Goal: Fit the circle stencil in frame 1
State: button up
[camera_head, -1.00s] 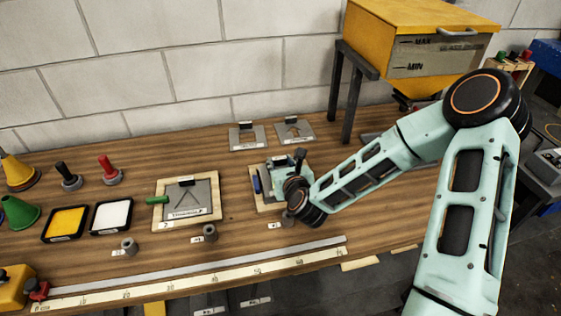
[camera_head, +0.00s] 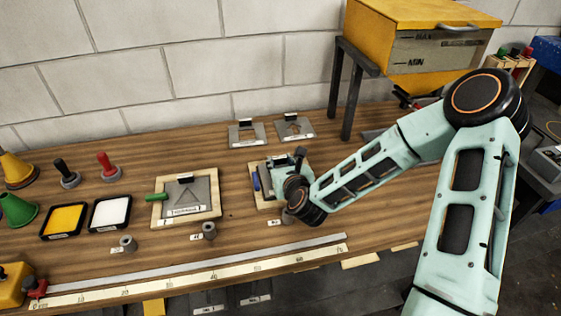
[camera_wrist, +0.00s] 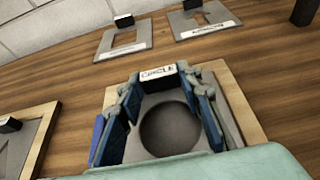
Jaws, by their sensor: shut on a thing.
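The circle stencil (camera_wrist: 140,148) is a grey plate with a round hole and a tab labelled CIRCLE. My gripper (camera_wrist: 161,84) is shut on it, with blue-padded fingers on either side of the tab. The stencil lies over the right-hand wooden frame (camera_wrist: 240,103), within its pale borders. Whether it is fully seated or slightly raised I cannot tell. In the head view my gripper (camera_head: 284,170) covers most of this frame (camera_head: 264,204), which has a blue handle (camera_head: 256,181) at its left. Its number is not readable.
Another wooden frame (camera_head: 158,218) with a triangle stencil (camera_head: 187,192) and green handle stands to the left. Two spare stencils (camera_head: 246,136) (camera_head: 295,128) lie behind, near the wall. A yellow hopper (camera_head: 420,40) stands at back right. A long ruler (camera_head: 190,281) lines the front edge.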

jog(key=shift+f+b, duration=0.8)
dwell(1.0)
jog(key=o, duration=1.3)
jog(key=shift+c, duration=0.2)
jog(key=shift+c, duration=0.4)
jog(key=shift+c, duration=0.8)
jog(key=shift+p+v, duration=0.95)
jog(key=shift+v, duration=3.05)
